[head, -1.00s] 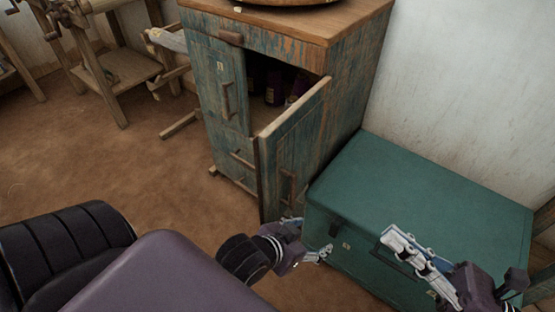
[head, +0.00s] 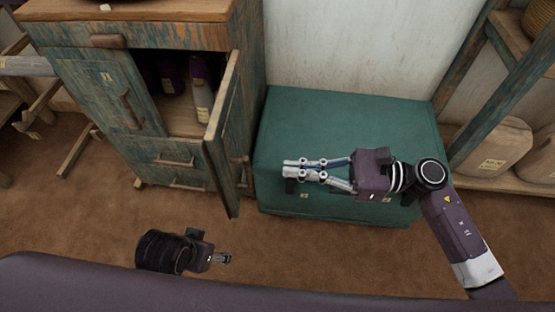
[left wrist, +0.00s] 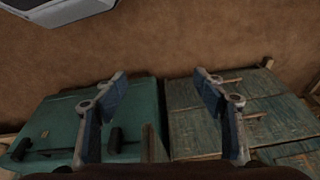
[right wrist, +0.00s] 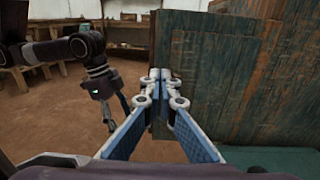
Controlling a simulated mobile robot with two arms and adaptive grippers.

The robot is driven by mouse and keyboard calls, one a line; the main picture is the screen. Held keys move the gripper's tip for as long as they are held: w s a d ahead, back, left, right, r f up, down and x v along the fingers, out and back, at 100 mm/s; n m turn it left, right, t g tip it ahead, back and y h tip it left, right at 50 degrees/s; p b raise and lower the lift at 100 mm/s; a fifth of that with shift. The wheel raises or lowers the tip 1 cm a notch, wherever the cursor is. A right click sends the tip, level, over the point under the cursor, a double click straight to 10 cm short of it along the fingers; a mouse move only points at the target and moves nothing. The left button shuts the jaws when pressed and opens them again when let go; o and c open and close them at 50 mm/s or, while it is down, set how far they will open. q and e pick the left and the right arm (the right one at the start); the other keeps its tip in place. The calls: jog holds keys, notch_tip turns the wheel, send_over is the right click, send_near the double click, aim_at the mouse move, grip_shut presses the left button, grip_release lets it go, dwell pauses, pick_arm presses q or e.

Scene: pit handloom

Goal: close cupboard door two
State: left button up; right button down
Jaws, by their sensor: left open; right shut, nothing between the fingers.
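The weathered blue-green cupboard (head: 95,80) stands at the left in the head view. Its right door (head: 224,130) stands wide open, swung out toward me, with a handle (head: 244,172) on its outer face. My right gripper (head: 287,170) is shut and empty above the green chest, to the right of the door, its tips pointing at the door's outer face with a gap. In the right wrist view the shut fingertips (right wrist: 160,75) appear before weathered panels. My left gripper (head: 228,258) is low over the floor in front of the cupboard; its open, empty fingers (left wrist: 160,82) show in the left wrist view.
A green chest (head: 345,120) stands right of the cupboard against the white wall. Bottles (head: 202,100) stand inside the open compartment. The cupboard's left door (head: 120,95) and drawers (head: 180,165) are closed. A shelf with sacks (head: 490,150) is at the right. Brown floor lies clear in front.

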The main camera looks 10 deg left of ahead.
aim_at(223, 164)
jog(key=a, duration=1.1)
jog(key=shift+p, duration=0.4)
jog(key=shift+a, duration=0.4)
pick_arm(q)
jog(key=x, duration=0.3)
jog(key=shift+s+f, duration=0.3)
jog(key=shift+s, duration=0.05)
jog(key=shift+w+r, duration=0.15)
jog(key=shift+w, duration=0.05)
